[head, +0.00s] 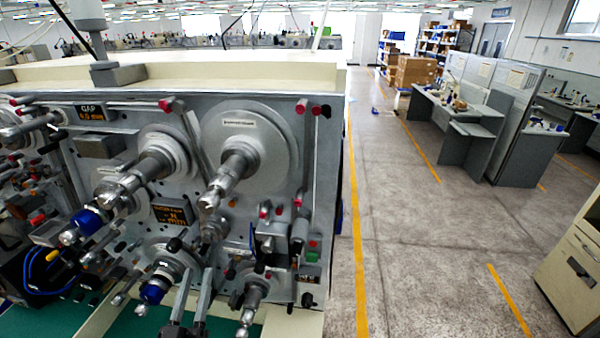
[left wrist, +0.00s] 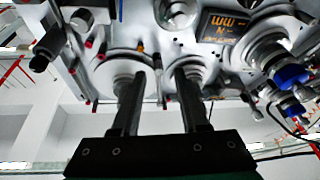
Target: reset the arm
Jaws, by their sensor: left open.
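My left gripper (head: 195,272) comes up from the bottom of the head view, in front of the lower part of the winding machine (head: 325,200). In the left wrist view its two dark fingers (left wrist: 157,78) stand apart with nothing between them, pointing at the machine's face. Silver spindles stick out of that face, among them one in front of the large round disc (head: 265,150). Blue collars (head: 152,293) sit on some spindles; they also show in the left wrist view (left wrist: 290,74). My right gripper is in neither view.
Knobs, rods and red-capped pins crowd the machine's face around the gripper. Green flooring (head: 40,322) lies at the lower left. Right of the machine, a grey aisle with a yellow line (head: 357,240) is clear. Desks (head: 450,115) and a cabinet (head: 575,265) stand farther right.

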